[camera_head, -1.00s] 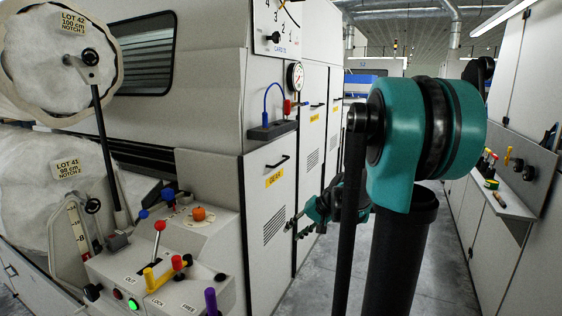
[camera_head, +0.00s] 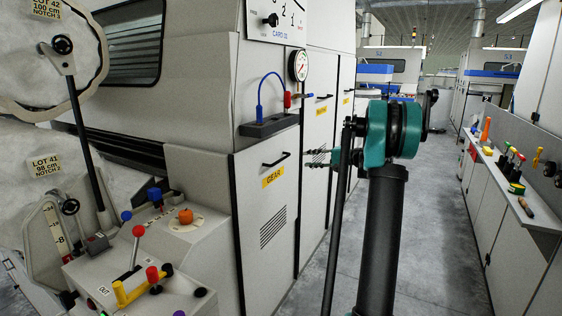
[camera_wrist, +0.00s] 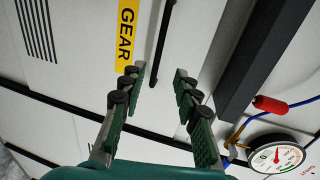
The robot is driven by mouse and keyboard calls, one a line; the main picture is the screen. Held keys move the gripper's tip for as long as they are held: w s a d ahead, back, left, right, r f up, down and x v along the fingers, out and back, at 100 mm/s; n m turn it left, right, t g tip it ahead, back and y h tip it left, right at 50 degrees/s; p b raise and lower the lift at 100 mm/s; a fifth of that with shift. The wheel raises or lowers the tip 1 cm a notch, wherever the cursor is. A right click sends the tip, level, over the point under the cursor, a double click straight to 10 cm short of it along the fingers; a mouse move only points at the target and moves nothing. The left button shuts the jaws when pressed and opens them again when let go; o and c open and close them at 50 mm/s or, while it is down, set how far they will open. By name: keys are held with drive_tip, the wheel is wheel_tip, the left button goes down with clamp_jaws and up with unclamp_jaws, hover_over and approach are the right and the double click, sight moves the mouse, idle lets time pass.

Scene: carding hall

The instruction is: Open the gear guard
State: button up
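The gear guard (camera_head: 262,225) is a pale door in the machine's side, with a yellow GEAR label (camera_head: 272,177) and a slanted black handle (camera_head: 276,160). It looks shut. My gripper (camera_head: 310,158) is right of the handle in the head view, its fingers pointing left. In the wrist view my gripper (camera_wrist: 160,82) is open and empty. The black handle (camera_wrist: 162,40) lies ahead, between the lines of the two fingers and beyond their tips, not touching them. The GEAR label (camera_wrist: 127,30) is left of it. The handle's far end is out of the wrist view.
A dark ledge (camera_head: 268,127) with a blue hose and a gauge (camera_head: 300,66) sits above the guard; the gauge (camera_wrist: 276,156) is near my right finger in the wrist view. A control console (camera_head: 150,265) stands at left. A tool shelf (camera_head: 515,190) lines the right; the aisle floor (camera_head: 430,230) is clear.

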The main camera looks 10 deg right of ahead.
sight(281, 160)
drive_tip(key=x, duration=1.4)
drive_tip(key=shift+w+a, duration=0.1)
drive_tip(key=shift+a, duration=0.15)
clamp_jaws()
